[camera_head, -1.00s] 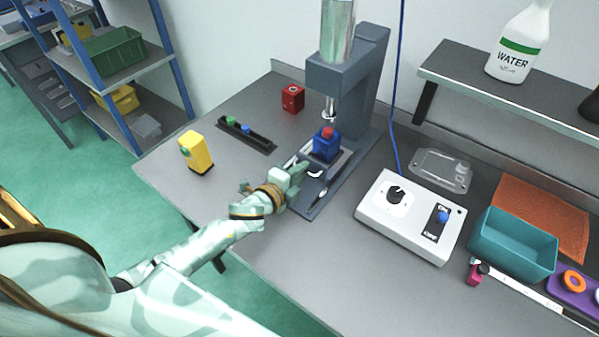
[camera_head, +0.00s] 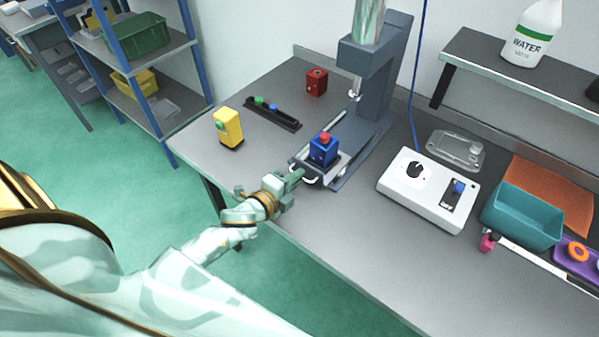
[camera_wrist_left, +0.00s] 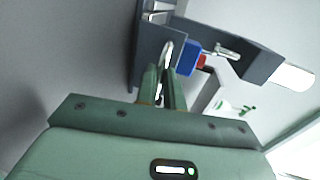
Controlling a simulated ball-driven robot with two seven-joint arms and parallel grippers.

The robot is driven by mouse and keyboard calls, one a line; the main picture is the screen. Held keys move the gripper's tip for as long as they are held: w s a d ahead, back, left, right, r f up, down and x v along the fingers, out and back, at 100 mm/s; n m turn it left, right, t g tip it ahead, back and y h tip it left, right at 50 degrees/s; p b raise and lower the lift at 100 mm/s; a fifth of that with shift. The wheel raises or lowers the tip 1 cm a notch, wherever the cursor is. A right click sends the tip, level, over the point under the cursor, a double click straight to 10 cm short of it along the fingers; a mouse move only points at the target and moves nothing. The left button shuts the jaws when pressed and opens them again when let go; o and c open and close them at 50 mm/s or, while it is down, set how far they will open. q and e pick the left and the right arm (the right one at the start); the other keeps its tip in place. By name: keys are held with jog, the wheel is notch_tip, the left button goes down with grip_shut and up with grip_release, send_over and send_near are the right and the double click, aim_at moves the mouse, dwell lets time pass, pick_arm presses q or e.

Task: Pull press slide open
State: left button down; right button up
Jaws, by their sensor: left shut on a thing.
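The press (camera_head: 375,85) stands at the back of the bench, a dark grey frame with a shiny cylinder on top. Its slide (camera_head: 339,160) is out at the front of the base, clear of the ram (camera_head: 354,89). A blue block with a red top (camera_head: 323,149) sits on the slide. My left gripper (camera_head: 298,178) is at the slide's front, shut on its pale curved handle (camera_head: 311,182). The left wrist view shows the fingers (camera_wrist_left: 163,90) on the handle (camera_wrist_left: 167,53), with the blue block (camera_wrist_left: 188,58) beyond. My right gripper is not in view.
A yellow block (camera_head: 229,128), a black rack (camera_head: 272,114) and a red block (camera_head: 316,82) stand left of the press. A white control box (camera_head: 407,195) and a teal bin (camera_head: 520,217) are to the right. The front bench surface is mostly clear.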

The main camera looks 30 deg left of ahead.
pick_arm(q)
jog(key=shift+s, duration=0.1)
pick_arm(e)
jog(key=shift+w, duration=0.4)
pick_arm(q)
jog(key=c, duration=1.5)
grip_release()
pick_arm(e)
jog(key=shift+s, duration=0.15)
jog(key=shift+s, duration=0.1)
pick_arm(q)
jog(key=v, duration=1.6)
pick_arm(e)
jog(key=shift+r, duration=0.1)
